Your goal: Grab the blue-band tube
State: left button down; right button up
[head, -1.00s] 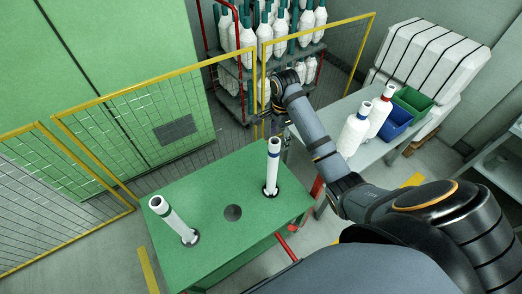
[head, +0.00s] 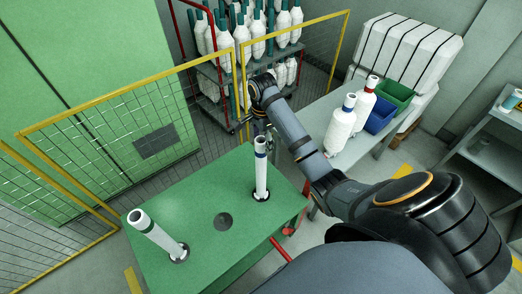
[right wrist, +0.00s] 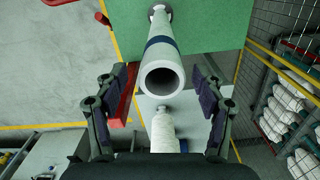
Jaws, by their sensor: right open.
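The blue-band tube (head: 261,178) is white with a blue ring near its top and stands upright on the green table (head: 205,205). My right gripper (head: 264,135) is just behind its upper end in the head view, partly hidden by the tube. In the right wrist view, the open right gripper (right wrist: 157,112) has one finger on each side of the picture. The tube's open end (right wrist: 162,78) lies between them, with clear gaps at both sides. My left gripper is not in view.
Wrapped white bobbins (head: 340,128) and blue and green bins (head: 381,114) stand on a grey table. A yellow-framed mesh fence (head: 130,120) runs behind.

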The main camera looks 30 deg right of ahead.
jog(key=f, duration=0.2)
jog(key=f+b, duration=0.1)
jog(key=f, duration=0.1)
jog(key=shift+w+a+f, duration=0.1)
jog(key=shift+w+f, duration=0.1)
jog(key=shift+s+r, duration=0.1)
jog(key=shift+s, duration=0.05)
jog(key=c, duration=0.4)
grip_shut()
